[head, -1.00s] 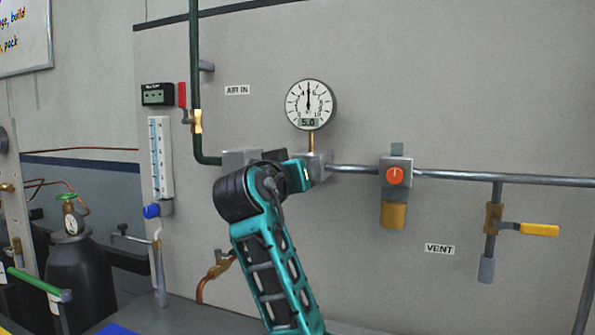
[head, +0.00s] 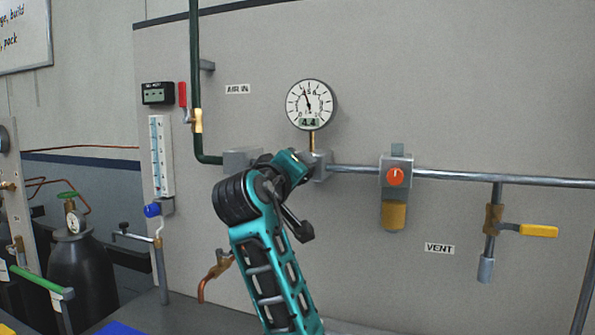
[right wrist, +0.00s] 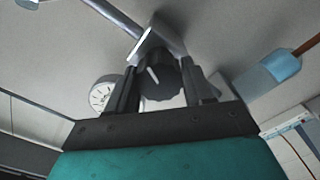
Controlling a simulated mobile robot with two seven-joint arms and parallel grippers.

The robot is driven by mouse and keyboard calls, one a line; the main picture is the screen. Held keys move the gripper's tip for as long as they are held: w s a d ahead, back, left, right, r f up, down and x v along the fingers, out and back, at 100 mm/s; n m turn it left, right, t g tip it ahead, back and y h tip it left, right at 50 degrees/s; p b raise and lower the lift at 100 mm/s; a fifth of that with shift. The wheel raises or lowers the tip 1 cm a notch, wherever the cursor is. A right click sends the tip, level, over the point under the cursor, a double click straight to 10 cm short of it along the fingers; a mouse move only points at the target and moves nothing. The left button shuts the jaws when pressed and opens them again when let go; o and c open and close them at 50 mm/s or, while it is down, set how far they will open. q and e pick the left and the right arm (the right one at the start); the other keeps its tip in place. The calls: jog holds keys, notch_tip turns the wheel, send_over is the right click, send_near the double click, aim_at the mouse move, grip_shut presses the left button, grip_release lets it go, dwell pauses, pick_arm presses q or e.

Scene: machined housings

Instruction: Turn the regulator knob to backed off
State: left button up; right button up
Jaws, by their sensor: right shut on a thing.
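The regulator knob (right wrist: 160,82) is black, ribbed, with a white pointer line, and shows in the right wrist view in front of a grey block (right wrist: 157,40). My right gripper (right wrist: 163,92) has one finger on each side of it and is shut on it. In the head view my right arm and wrist hide the knob and the fingertips. A round dial gauge (head: 310,104) above the pipe reads 4.4 on its digital window; its edge also shows in the right wrist view (right wrist: 103,94). My left gripper is not in view.
An orange knob (head: 395,176) sits on a grey block right of my arm. A yellow-handled valve (head: 538,230) is near the VENT label (head: 440,249). A red lever (head: 182,94) and a blue knob (head: 152,210) are at left. The panel above the pipe is mostly clear.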

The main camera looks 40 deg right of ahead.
jog(key=n, duration=1.2)
jog(key=shift+f, duration=0.15)
jog(key=n, duration=0.5)
jog(key=shift+f, duration=0.15)
jog(key=n, duration=0.6)
jog(key=shift+s+f, duration=0.1)
jog(key=shift+f, duration=0.1)
jog(key=o, duration=1)
